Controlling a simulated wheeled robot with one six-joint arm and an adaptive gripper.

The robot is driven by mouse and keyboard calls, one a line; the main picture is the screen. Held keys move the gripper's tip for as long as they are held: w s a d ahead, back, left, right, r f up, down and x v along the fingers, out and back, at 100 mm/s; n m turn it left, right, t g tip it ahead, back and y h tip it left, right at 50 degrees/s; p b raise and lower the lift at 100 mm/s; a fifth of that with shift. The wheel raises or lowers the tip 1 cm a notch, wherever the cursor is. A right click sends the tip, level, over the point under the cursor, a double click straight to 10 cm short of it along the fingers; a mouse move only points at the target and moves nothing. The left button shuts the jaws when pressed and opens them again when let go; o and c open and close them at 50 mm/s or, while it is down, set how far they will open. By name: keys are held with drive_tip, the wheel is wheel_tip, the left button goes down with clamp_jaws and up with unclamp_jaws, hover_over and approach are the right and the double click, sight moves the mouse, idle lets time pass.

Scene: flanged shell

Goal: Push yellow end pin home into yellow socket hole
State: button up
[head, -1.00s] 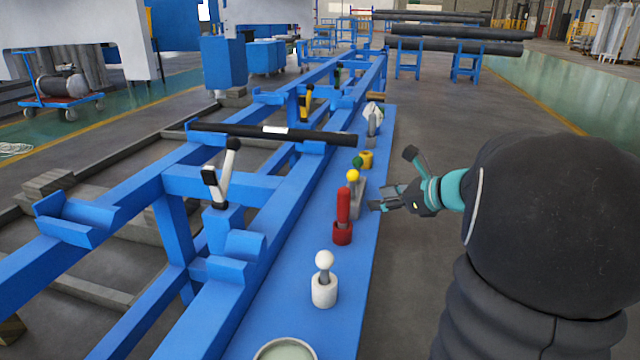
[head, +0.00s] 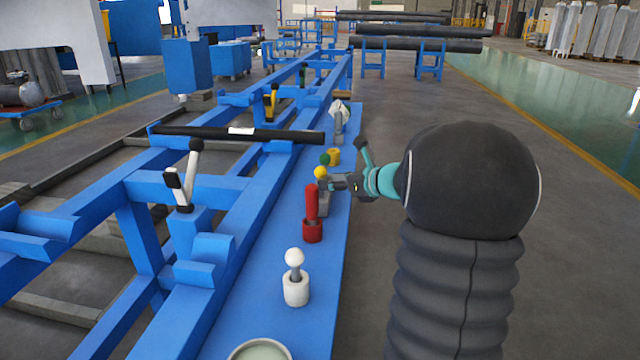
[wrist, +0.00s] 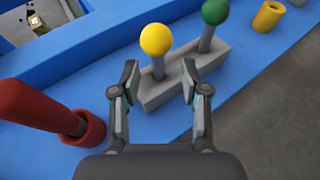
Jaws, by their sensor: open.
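The yellow-ball pin (wrist: 156,39) stands upright in a grey block, its grey shaft showing below the ball in the wrist view. It also shows in the head view (head: 320,172). My gripper (wrist: 160,80) is open, with one finger on each side of the pin's lower shaft in the picture. I cannot tell whether a finger touches it. The yellow socket (wrist: 269,16), a short hollow cylinder, stands on the blue bench beyond the block, at the upper right of the wrist view. In the head view the socket (head: 333,156) is just behind the pins.
A green-ball pin (wrist: 214,11) stands in the same grey block (wrist: 212,56), close to the right finger. A red pin (wrist: 38,106) tilts in a red socket left of my gripper. A white-ball pin (head: 294,257) stands in a white socket nearer.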

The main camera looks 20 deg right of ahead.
drive_tip(key=x, duration=0.4)
drive_tip(key=shift+w+a+f, duration=0.25)
clamp_jaws()
